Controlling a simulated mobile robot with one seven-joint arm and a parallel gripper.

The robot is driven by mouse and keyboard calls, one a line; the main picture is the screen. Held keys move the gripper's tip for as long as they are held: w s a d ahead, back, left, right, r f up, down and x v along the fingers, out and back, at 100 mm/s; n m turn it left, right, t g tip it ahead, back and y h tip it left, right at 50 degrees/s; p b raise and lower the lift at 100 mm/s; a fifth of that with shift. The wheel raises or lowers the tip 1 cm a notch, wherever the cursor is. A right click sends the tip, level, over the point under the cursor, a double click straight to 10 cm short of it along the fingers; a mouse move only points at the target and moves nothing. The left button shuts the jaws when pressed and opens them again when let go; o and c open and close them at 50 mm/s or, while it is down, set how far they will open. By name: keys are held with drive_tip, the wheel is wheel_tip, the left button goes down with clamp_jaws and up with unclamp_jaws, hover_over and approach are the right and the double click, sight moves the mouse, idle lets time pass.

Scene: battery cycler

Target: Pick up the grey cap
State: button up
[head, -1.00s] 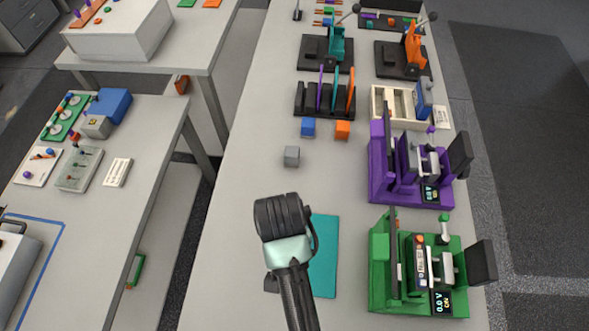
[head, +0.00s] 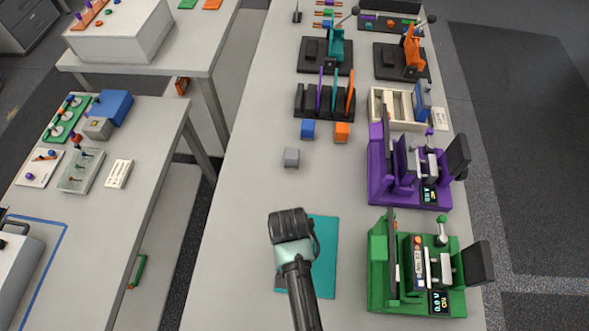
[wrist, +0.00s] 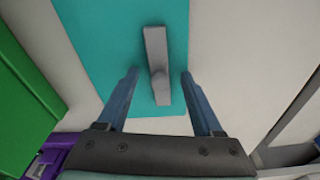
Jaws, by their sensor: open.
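A small grey block (head: 291,157) stands on the bare bench beyond my gripper. I cannot tell for sure which of the two is the grey cap. My gripper (head: 288,222) hangs over the teal mat (head: 324,258); its fingers (wrist: 158,78) are open with nothing held, one on each side of the grey piece, and the remaining height is unclear.
A green fixture (head: 380,275) stands right of the mat, with a purple fixture (head: 382,185) beyond it. Blue (head: 308,128) and orange (head: 342,131) blocks sit before a dark slotted rack (head: 303,101). The bench left of the mat is clear.

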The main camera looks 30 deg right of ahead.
drive_tip(key=shift+c, duration=0.3)
clamp_jaws()
drive_tip(key=shift+r, duration=0.15)
